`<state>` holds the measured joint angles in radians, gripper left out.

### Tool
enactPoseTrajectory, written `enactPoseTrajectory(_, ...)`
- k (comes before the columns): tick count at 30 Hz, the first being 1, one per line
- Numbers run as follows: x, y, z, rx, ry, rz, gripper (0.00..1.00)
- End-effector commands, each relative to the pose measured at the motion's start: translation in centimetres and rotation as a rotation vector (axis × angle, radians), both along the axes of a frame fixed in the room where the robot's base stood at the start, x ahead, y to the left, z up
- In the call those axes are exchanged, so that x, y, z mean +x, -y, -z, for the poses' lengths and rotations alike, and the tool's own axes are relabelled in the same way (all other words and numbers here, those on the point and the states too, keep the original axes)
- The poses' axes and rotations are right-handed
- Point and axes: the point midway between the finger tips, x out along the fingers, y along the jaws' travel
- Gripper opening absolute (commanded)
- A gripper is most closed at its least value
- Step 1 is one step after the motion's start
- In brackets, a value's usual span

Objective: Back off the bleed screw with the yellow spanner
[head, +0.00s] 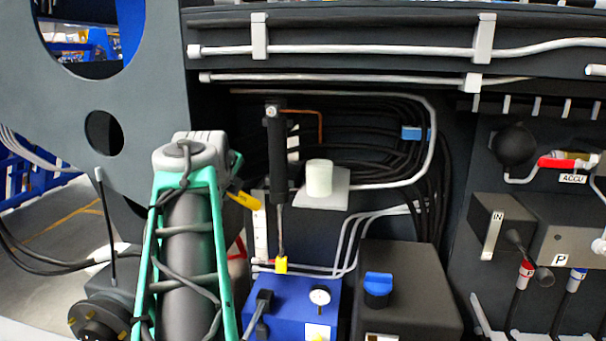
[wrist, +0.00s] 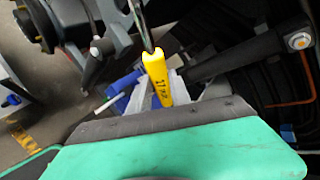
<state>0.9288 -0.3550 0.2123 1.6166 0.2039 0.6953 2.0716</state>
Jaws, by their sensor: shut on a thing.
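The yellow spanner shows in the wrist view by its yellow handle (wrist: 157,76), which carries dark lettering. Its metal shank runs up out of the top of that view, so its working end is not seen. My gripper (wrist: 170,92) is shut on the handle. In the head view a yellow piece (head: 243,200), apparently the same handle, sticks out right of my arm; the fingers are hidden there. A light round fitting with an orange centre, apparently the bleed screw (wrist: 298,40), sits on the black cylinder's end, also in the head view (head: 271,112). The spanner is apart from it.
The upright black cylinder (head: 278,155) has a copper pipe (head: 318,122) beside its top. A white cap (head: 319,178) stands right of it. Below are a blue box (head: 290,300) with a gauge and a dark tank (head: 410,285) with a blue cap. Black hoses run behind.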

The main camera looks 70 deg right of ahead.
Motion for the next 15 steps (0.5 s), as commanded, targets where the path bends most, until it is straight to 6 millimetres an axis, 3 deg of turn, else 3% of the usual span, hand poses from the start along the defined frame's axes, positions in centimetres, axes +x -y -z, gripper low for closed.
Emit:
enactPoseTrajectory(6,-9.6,5.1,-2.9,-0.180,0.114,0.490,0.00)
enactPoseTrajectory(9,-13.2,6.1,-4.1,-0.241,0.130,0.633,0.00)
enactPoseTrajectory(12,-15.4,6.4,-4.8,-0.274,0.134,0.711,0.00)
enactPoseTrajectory(15,-16.0,6.5,-5.1,-0.285,0.136,0.734,0.00)
